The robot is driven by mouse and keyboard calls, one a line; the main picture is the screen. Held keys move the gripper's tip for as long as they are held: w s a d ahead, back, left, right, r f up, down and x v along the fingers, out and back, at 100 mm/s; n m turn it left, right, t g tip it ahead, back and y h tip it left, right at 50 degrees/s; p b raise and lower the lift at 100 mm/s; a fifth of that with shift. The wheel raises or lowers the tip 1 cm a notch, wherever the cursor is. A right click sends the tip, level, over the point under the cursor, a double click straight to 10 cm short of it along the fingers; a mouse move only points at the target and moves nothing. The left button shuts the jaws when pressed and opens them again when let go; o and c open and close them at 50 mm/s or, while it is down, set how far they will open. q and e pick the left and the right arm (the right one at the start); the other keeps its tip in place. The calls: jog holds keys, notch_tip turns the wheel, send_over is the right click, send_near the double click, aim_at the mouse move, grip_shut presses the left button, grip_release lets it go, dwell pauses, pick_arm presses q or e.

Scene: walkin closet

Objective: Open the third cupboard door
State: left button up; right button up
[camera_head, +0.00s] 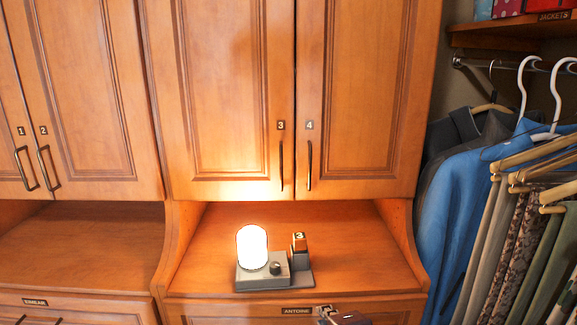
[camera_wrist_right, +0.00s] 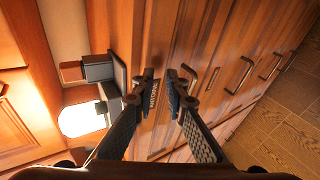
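The third cupboard door (camera_head: 235,90) is a wooden panel door marked 3 and is shut. Its dark vertical handle (camera_head: 281,166) is at its lower right, beside the handle of door 4 (camera_head: 309,166). My right gripper (camera_head: 336,314) shows only in part at the bottom edge of the head view, below the counter, well below the door handle. In the right wrist view this gripper (camera_wrist_right: 162,78) has its two fingers apart with nothing between them, in front of the drawer fronts. My left gripper is in neither view.
Doors 1 and 2 (camera_head: 85,90) are shut at left. Clothes (camera_head: 465,200) hang at right. Drawers with handles (camera_wrist_right: 238,75) lie below.

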jog(key=w+a+r+n+t, duration=0.2)
jog(key=w+r+n, duration=0.15)
jog(key=r, duration=0.35)
jog(key=w+a+r+n+t, duration=0.1)
jog(key=w+a+r+n, duration=0.2)
jog(key=r+n, duration=0.25)
jog(key=n+t+y, duration=0.1)
jog(key=n+t, duration=0.2)
jog(key=n, duration=0.6)
send_near(281, 168)
jog(key=w, duration=0.3)
pick_arm(q)
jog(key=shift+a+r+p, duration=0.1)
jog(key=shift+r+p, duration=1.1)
jog(key=shift+p, duration=0.05)
pick_arm(e)
jog(key=shift+w+a+f, duration=0.1)
jog(key=shift+w+a, duration=0.2)
jog(key=shift+w, duration=0.9)
jog(key=shift+w+a, duration=0.25)
jog(key=shift+w, duration=1)
jog(key=shift+w+a+f, duration=0.1)
jog(key=shift+w+a, duration=0.2)
jog(key=shift+w, duration=0.9)
jog(key=shift+c, duration=0.2)
grip_shut()
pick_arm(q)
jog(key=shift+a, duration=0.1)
